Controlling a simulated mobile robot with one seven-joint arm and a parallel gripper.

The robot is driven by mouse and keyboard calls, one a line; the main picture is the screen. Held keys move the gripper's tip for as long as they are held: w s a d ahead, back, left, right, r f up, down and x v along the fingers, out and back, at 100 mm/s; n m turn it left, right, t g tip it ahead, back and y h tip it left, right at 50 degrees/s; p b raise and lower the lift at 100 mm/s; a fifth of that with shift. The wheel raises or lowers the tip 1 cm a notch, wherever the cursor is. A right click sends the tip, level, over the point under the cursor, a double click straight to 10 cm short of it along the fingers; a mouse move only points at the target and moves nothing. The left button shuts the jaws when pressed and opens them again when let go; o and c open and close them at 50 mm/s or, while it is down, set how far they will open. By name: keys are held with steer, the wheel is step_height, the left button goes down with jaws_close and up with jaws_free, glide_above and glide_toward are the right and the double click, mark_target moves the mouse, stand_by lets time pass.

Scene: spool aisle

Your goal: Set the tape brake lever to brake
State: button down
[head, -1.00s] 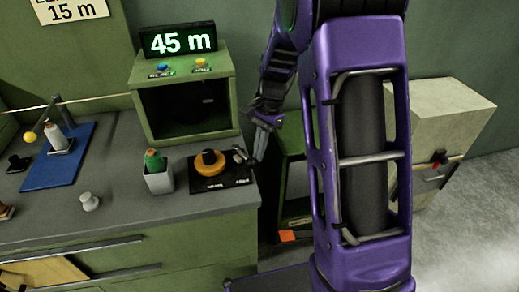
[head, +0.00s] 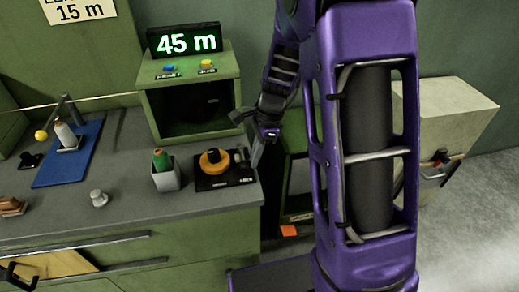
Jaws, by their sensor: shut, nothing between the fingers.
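A black plate (head: 224,182) lies at the right end of the grey counter, with an orange disc with a dark knob (head: 213,162) on it. A short lever-like part (head: 239,155) stands at the plate's right rear; I take it for the tape brake lever. Its exact setting is too small to tell, and the pale labels on the plate's front edge are unreadable. My gripper (head: 257,158) is shut and empty, pointing down just right of this part, close to the counter's right edge. I cannot tell whether they touch.
A green cabinet (head: 190,70) with a "45 m" display (head: 187,39) stands behind the plate. A grey cup (head: 166,178) with a green-topped item and a small pale knob (head: 99,198) are to the left. A blue mat (head: 75,165) lies farther left.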

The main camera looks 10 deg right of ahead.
steer(key=a+m+p, duration=0.2)
steer(key=m, duration=0.1)
steer(key=shift+s+r+t, duration=0.15)
steer(key=shift+s+t, duration=0.15)
steer(key=shift+t, duration=0.1)
steer(key=shift+a+p, duration=0.35)
steer(key=shift+a, duration=0.05)
steer(key=shift+f, duration=0.2)
steer(key=shift+d, duration=0.25)
steer(key=d, duration=0.2)
steer(key=shift+s+d+f, duration=0.3)
steer(key=shift+f, duration=0.05)
steer(key=shift+s+d+r, duration=0.15)
steer(key=shift+d+r, duration=0.45)
steer(key=shift+r, duration=0.2)
steer(key=p+v, duration=0.1)
steer(key=v, duration=0.7)
steer(key=shift+r, duration=0.25)
steer(key=shift+s+a, duration=0.1)
